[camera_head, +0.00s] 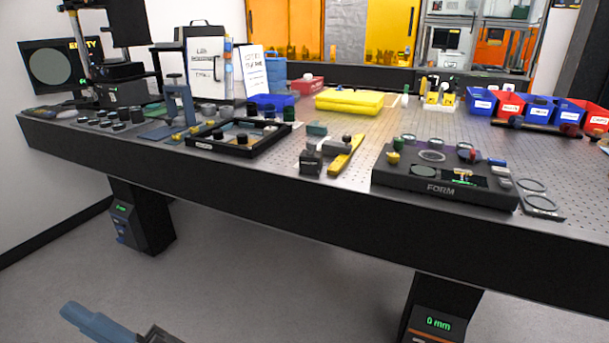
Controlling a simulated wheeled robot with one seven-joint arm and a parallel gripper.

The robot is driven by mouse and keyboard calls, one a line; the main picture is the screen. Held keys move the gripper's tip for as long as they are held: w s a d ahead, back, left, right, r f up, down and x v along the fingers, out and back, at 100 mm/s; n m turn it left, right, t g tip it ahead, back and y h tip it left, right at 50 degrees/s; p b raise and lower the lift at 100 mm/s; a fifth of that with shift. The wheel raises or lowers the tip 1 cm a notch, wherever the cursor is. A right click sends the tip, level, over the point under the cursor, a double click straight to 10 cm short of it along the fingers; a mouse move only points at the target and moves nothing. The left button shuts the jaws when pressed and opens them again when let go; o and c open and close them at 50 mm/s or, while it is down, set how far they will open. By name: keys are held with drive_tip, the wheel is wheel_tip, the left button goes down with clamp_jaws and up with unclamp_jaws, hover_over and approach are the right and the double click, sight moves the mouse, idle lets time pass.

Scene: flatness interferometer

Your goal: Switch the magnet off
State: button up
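A small dark block (311,163) stands near the front edge of the optical table, left of the FORM unit. It may be the magnetic base, but no label or switch position on it can be read. A grey bar (334,148) and a yellow lever-like piece (346,156) are beside it on the right. At the bottom left, a blue part and a dark part of my arm show, cut off by the picture edge. They are below and well in front of the table, apart from everything on it. My fingertips cannot be made out.
The black FORM unit (441,189) stands on the right, with round glass pieces (541,203) beside it. A black square frame (205,145) lies left of the block. Blue and red bins (481,102) line the back right.

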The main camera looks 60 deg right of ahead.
drive_tip(key=w+d+r+n+g+y, duration=0.25)
drive_tip(key=w+n+g+y, duration=0.9)
drive_tip(key=n+g, duration=1)
drive_tip(key=w+d+f+n+h, duration=0.3)
drive_tip(key=w+d+n+h, duration=0.15)
drive_tip(key=d+h, duration=0.3)
wheel_tip(320, 180, up, 7)
drive_tip(key=m+g+h+p, duration=0.1)
drive_tip(key=m+g+h, duration=0.3)
drive_tip(key=h, duration=1.1)
hover_over(311, 143)
drive_tip(key=shift+d+m+t, duration=0.15)
drive_tip(key=shift+m+t, duration=0.2)
drive_tip(key=shift+m, duration=0.15)
wheel_tip(311, 143, down, 7)
drive_tip(key=shift+f+p, duration=0.2)
drive_tip(key=shift+p, duration=0.35)
